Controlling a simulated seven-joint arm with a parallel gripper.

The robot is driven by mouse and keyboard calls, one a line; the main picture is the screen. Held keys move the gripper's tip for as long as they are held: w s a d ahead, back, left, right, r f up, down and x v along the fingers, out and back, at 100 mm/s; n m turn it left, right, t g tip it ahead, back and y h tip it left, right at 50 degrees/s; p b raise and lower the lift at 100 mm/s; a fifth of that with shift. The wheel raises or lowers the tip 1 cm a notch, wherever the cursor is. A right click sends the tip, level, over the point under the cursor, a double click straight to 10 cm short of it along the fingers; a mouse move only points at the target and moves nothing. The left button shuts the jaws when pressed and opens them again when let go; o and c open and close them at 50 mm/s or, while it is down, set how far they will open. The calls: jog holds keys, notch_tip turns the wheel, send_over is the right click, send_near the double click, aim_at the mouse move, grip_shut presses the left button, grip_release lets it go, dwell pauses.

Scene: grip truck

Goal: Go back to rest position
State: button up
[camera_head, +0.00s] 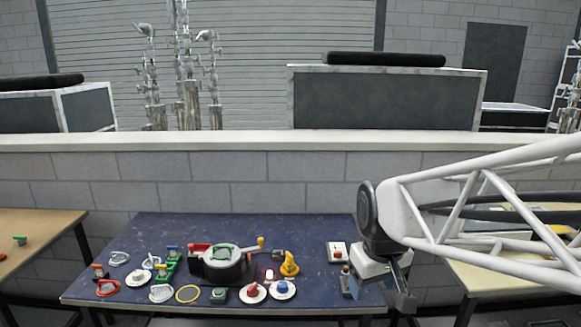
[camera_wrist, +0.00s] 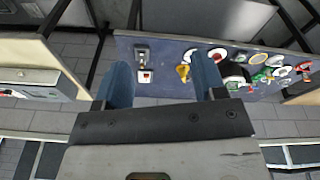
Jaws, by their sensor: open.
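My gripper (camera_head: 402,290) hangs at the right end of the blue table (camera_head: 310,228) in the head view, pointing down, apart from the objects on the tabletop.
On the table are a black device with a round grey top (camera_head: 222,262), a yellow part (camera_head: 289,264), a red knob (camera_head: 253,291), a blue knob (camera_head: 283,289) and several rings and handles. Wooden tables stand left (camera_head: 35,225) and right (camera_head: 470,280). A low wall (camera_head: 240,165) runs behind.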

jog(key=s+d+m, duration=0.3)
jog(key=s, duration=0.9)
jog(key=shift+s+f+m+t, duration=0.2)
jog(key=shift+s+m+t, duration=0.1)
jog(key=shift+s, duration=0.1)
dwell(1.0)
